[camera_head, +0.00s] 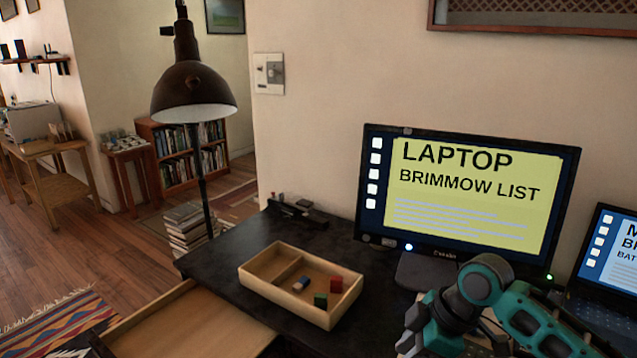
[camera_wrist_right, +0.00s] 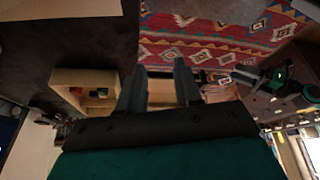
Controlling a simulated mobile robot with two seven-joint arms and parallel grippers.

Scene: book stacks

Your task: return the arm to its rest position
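My right arm (camera_head: 480,310), teal and dark grey, is bent at the bottom right of the head view, in front of the monitor. Its gripper does not show clearly there. In the right wrist view my right gripper (camera_wrist_right: 158,78) has its two dark fingers apart, with nothing between them. Red patterned rug and floor show beyond the fingertips. The wooden tray (camera_wrist_right: 62,78) shows left of the fingers, apart from them.
On the black desk (camera_head: 235,250) stands a wooden tray (camera_head: 278,302) with a red block (camera_head: 336,284), a green block (camera_head: 320,300) and a blue block (camera_head: 301,284). A monitor (camera_head: 465,195), laptop (camera_head: 610,270) and lamp (camera_head: 193,92) stand around. A drawer (camera_head: 190,325) is open at front left.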

